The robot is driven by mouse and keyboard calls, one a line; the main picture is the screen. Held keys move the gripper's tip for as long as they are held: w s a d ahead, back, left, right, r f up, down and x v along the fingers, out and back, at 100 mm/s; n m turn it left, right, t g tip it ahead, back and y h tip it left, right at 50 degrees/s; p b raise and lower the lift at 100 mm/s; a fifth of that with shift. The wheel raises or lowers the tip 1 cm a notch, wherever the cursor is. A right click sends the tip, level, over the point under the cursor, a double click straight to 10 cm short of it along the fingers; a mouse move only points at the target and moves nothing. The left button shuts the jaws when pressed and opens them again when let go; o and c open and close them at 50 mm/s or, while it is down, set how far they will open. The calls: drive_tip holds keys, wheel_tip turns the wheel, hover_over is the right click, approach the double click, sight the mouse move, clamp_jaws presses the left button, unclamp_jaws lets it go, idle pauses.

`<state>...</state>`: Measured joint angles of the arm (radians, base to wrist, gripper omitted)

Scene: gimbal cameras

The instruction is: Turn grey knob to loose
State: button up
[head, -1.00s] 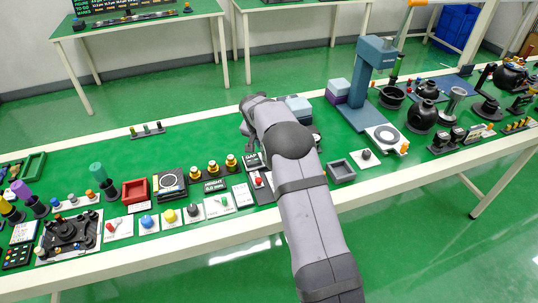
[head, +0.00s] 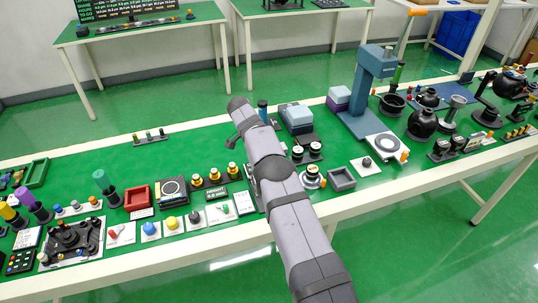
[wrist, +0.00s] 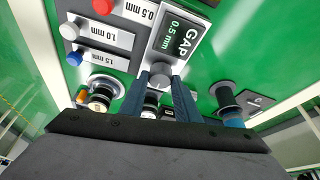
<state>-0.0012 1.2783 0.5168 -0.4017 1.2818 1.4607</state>
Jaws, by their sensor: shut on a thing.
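The knob's pointer or marking cannot be made out, and no "loose" label is readable. In the head view, my arm covers the gripper, the knob and most of the panel.
In the wrist view, red (wrist: 102,6), white (wrist: 69,31) and blue (wrist: 74,58) buttons stand beside labels of 0.5, 1.0 and 1.5 mm. A dark cylinder (wrist: 226,96) stands to the right. In the head view, a grey tray (head: 342,179) lies right of my arm.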

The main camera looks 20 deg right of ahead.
idle(0.5)
drive_tip(key=o, duration=0.8)
drive_tip(key=shift+c, duration=0.2)
drive_tip(key=v, duration=0.7)
drive_tip(key=shift+b, duration=0.4)
drive_tip(key=shift+a+r, duration=0.1)
